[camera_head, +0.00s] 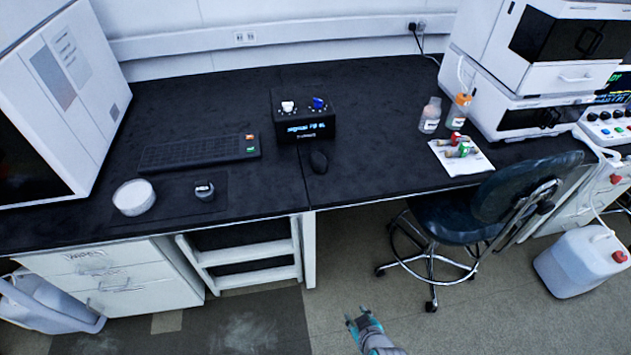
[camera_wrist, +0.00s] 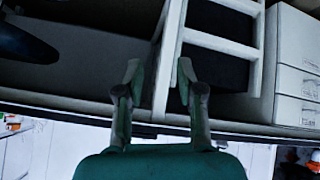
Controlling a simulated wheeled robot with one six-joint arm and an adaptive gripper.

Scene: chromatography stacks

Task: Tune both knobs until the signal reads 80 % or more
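A black box (camera_head: 304,128) stands on the dark bench, left of the picture's middle. It has a white knob (camera_head: 288,106) and a blue knob (camera_head: 318,103) on top. Its front has a lit display (camera_head: 306,128) with blue text, too small to read surely. My gripper (camera_head: 358,316) is low in front of the bench, over the floor and well away from the box. In the wrist view my gripper (camera_wrist: 158,72) has its two fingers apart with nothing between them. The box and knobs are out of the wrist view.
A black keyboard (camera_head: 200,152) and a mouse (camera_head: 319,161) lie near the box. A dark chair (camera_head: 470,205) stands at the bench on the right. Floor before the bench's middle is clear.

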